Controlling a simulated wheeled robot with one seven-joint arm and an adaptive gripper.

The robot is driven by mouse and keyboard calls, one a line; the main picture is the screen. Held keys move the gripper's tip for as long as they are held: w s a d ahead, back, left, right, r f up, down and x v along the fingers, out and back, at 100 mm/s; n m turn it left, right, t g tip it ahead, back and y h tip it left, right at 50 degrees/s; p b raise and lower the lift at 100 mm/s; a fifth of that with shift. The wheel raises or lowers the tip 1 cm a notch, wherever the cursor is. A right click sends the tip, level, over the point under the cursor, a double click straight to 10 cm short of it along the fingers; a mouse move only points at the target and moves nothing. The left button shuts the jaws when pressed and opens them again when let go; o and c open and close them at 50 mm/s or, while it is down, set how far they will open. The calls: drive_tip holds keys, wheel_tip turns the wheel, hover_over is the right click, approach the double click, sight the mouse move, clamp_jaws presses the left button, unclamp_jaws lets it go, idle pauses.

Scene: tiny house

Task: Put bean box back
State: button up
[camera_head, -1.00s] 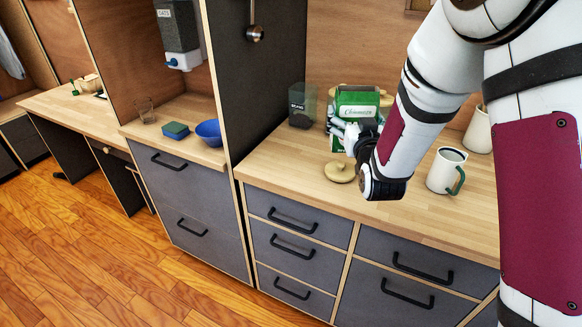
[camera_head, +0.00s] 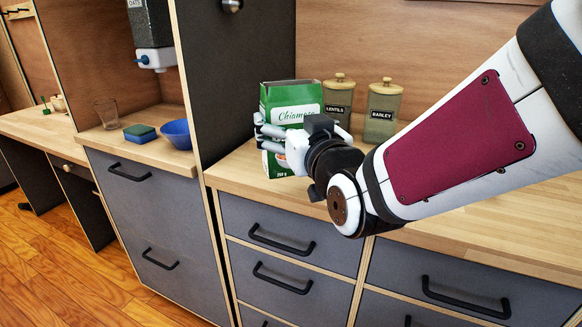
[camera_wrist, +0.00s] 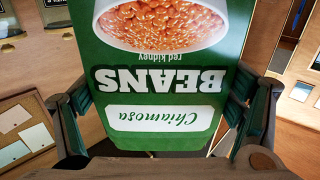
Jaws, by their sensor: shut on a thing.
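The bean box (camera_head: 290,97) is a green and white carton marked "Chiamosa". It is upright over the left end of the wooden counter, close to the dark side panel. I cannot tell whether its base touches the counter. My gripper (camera_head: 273,136) is shut on the box from the front, with fingers on its sides. In the wrist view the box (camera_wrist: 160,82) fills the middle, its "BEANS" label upside down, between my two fingers (camera_wrist: 165,118). My gripper hides part of the box's front in the head view.
A lentils jar (camera_head: 338,100) and a barley jar (camera_head: 382,112) stand behind, right of the box. The dark panel (camera_head: 240,75) rises at the left. A blue bowl (camera_head: 177,134), a sponge (camera_head: 140,133) and a glass (camera_head: 106,114) are beyond it. The right counter (camera_head: 500,215) looks clear.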

drive_tip(key=shift+s+a+f+b, duration=0.3)
drive_tip(key=shift+s+f+b, duration=0.15)
drive_tip(key=shift+s, duration=0.1)
drive_tip(key=shift+w+a+f+b, duration=0.45)
drive_tip(key=shift+w+a+f, duration=0.3)
drive_tip(key=shift+w, duration=1.8)
drive_tip(key=shift+w+a+f+b, duration=0.5)
drive_tip(key=shift+w+f, duration=0.4)
drive_tip(key=shift+w, duration=1.65)
drive_tip(key=shift+w+a+f+b, duration=0.35)
drive_tip(key=shift+w+a+f, duration=0.45)
drive_tip(key=shift+w, duration=1.75)
drive_tip(key=shift+d+f, duration=0.1)
drive_tip(key=shift+f, duration=0.05)
drive_tip(key=o, duration=1)
drive_tip(key=shift+o, duration=0.6)
